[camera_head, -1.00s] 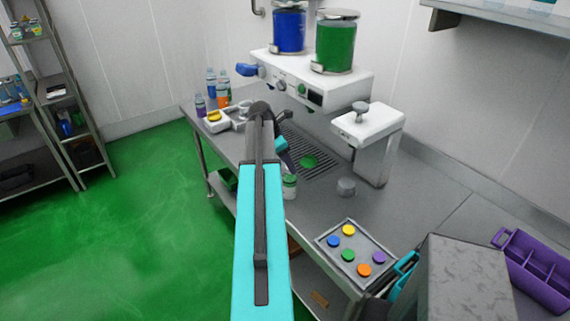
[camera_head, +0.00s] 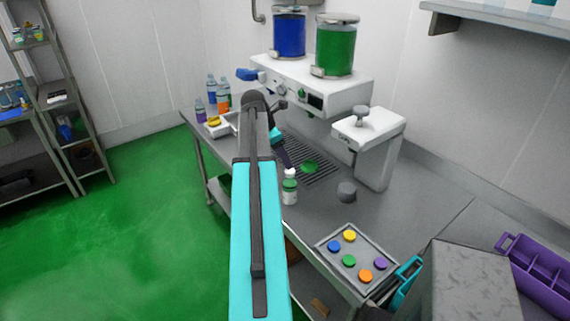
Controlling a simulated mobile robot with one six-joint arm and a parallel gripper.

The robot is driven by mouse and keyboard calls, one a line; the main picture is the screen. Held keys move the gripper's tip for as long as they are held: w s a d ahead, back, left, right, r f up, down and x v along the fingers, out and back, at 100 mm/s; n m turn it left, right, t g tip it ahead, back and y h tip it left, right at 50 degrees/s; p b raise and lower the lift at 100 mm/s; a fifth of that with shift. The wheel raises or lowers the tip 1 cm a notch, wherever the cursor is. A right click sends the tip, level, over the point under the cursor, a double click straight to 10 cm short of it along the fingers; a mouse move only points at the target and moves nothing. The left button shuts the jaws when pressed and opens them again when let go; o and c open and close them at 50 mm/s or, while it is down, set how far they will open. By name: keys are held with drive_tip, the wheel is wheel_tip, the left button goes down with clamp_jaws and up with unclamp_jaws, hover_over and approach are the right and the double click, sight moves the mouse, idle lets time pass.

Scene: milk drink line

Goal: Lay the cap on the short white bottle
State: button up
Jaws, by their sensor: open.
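The short white bottle (camera_head: 290,193) stands upright on the steel counter at the front edge of the drip grate, with a green band around its upper part. A small white piece (camera_head: 290,174) sits at its top; I cannot tell whether it is the cap or the bottle's neck. My gripper (camera_head: 286,161) is open, pointing down just above and behind the bottle's top. Its fingers are small and dark here, and I cannot see whether they touch anything.
A tray (camera_head: 322,247) of coloured discs lies at the front right. The white machine (camera_head: 345,88) with blue and green canisters is behind. A green disc (camera_head: 310,166) lies on the grate (camera_head: 325,180). Bottles (camera_head: 223,101) stand far left.

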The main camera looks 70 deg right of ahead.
drive_tip(key=b+v, duration=0.2)
drive_tip(key=v, duration=0.6)
drive_tip(key=shift+r, duration=0.2)
drive_tip(key=shift+w+a, duration=0.1)
drive_tip(key=shift+w, duration=0.15)
idle(0.7)
